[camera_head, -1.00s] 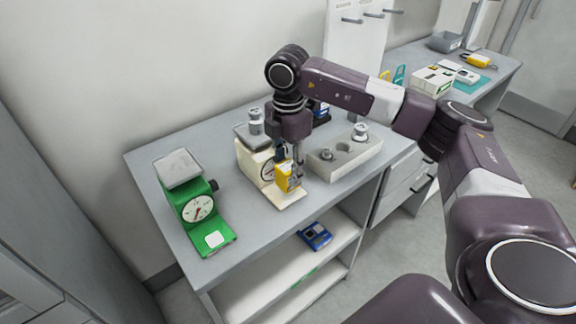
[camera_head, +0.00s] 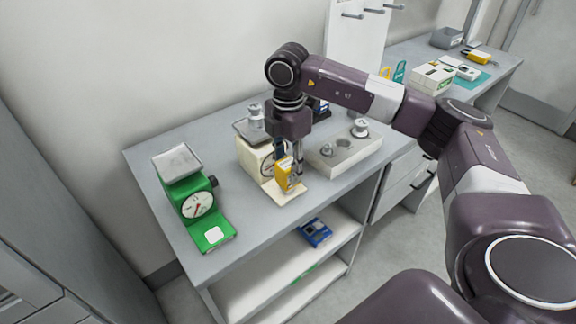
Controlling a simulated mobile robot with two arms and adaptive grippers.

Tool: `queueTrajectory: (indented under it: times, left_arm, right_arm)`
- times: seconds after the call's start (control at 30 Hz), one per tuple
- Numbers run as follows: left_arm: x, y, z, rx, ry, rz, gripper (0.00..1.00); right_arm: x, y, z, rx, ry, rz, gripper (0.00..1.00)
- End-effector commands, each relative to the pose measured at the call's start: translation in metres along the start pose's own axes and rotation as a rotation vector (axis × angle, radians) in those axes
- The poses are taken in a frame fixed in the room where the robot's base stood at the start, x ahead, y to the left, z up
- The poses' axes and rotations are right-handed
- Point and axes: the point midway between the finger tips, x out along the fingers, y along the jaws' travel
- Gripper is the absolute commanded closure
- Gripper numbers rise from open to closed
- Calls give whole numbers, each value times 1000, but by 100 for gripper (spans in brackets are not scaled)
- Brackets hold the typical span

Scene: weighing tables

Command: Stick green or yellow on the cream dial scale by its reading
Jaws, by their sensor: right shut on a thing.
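The cream dial scale (camera_head: 252,158) stands near the back middle of the table, with a metal weight (camera_head: 255,117) on its grey pan. Its dial (camera_head: 267,165) is partly hidden by my right gripper, so I cannot read it. My right gripper (camera_head: 288,172) points down in front of the dial, shut on a small yellow box-shaped item (camera_head: 284,178) with a pale patch. The item is over the scale's cream front plate (camera_head: 288,194); I cannot tell whether they touch. My left gripper is not in view.
A green dial scale (camera_head: 195,200) with an empty pan and a white square on its front plate stands at left. A pale block (camera_head: 343,158) holding metal weights is at right. A blue device (camera_head: 315,233) lies on the shelf below.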

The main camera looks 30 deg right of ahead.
Motion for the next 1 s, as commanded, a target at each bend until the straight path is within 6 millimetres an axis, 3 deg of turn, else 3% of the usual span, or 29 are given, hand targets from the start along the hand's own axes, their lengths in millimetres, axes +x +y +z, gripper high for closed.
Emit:
queueTrajectory:
  times: [1.0]
  left_arm:
    - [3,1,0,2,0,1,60]
  right_arm:
    - [5,0,0,0,0,1,84]
